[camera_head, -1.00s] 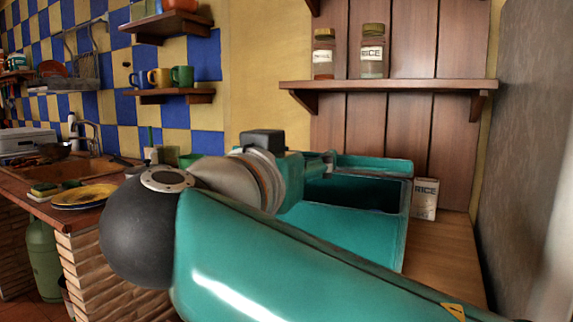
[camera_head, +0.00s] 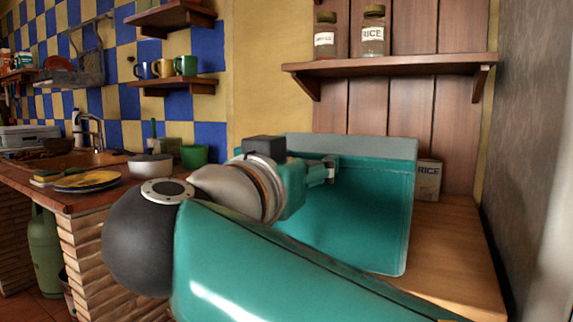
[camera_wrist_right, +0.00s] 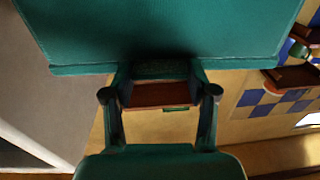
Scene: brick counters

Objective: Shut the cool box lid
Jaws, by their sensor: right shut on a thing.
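The teal cool box (camera_head: 355,225) stands on the wooden counter. I cannot tell whether the lid sits fully flush. My right gripper (camera_head: 329,168) is at the upper front of the box, left of its middle. In the right wrist view, my right gripper (camera_wrist_right: 160,70) is shut on the lid's edge, with a broad teal surface (camera_wrist_right: 165,30) beyond the fingertips. My arm hides the lower left of the box. My left gripper is not in view.
A rice packet (camera_head: 428,180) stands just right of the box. A wooden shelf (camera_head: 390,66) with jars hangs above it. The grey wall (camera_head: 530,150) bounds the right. The front right of the wooden counter is clear.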

